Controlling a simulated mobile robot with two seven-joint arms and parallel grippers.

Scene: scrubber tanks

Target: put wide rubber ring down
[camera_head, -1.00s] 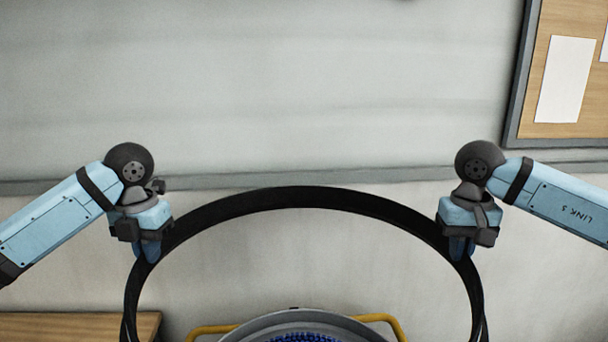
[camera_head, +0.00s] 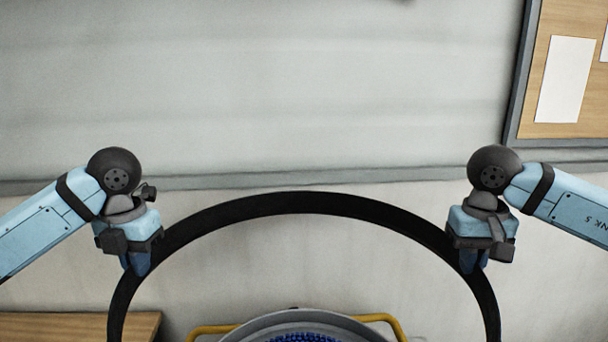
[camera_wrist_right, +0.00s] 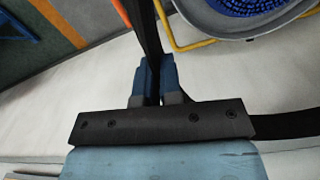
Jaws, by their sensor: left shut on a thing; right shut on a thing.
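The wide rubber ring (camera_head: 305,203) is a large black band held up between my two grippers in the head view. Its lower part runs out of the bottom of the picture. My left gripper (camera_head: 138,262) is shut on the ring's left side. My right gripper (camera_head: 470,260) is shut on its right side. In the right wrist view, the blue fingers of my right gripper (camera_wrist_right: 155,80) pinch the black ring (camera_wrist_right: 147,30) between them.
A grey round tank (camera_head: 300,322) with blue filling and a yellow handle rail (camera_head: 385,319) stands below, partly cut off. A wooden surface (camera_head: 80,326) is at lower left. A pale wall is behind, with a framed board (camera_head: 570,80) at upper right.

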